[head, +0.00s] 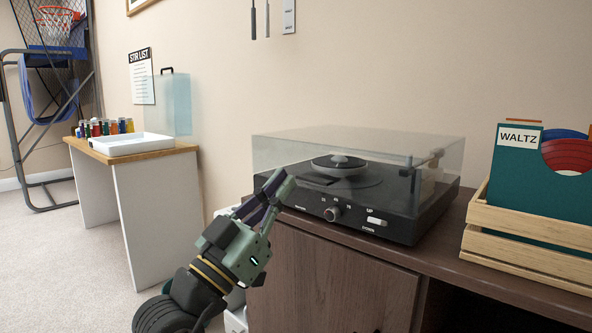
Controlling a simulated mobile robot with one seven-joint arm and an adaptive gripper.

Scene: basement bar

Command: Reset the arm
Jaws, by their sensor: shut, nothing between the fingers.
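My gripper (279,186) is in the middle of the head view, at the end of my arm reaching up from the bottom. Its fingers are together with nothing between them. They point up and to the right, in front of the left front corner of a black record player (392,222) with a clear lid (420,145). Whether the fingertips touch the player cannot be told. The player's front shows a round knob (332,213) and a white switch (376,221) between the words UP and DOWN.
The player stands on a dark wood cabinet (330,285). A wooden crate (525,258) with a green WALTZ sleeve (535,180) is at right. A side table (150,200) at left holds a white tray (132,144) and several small coloured containers. Carpet (50,270) is clear at lower left.

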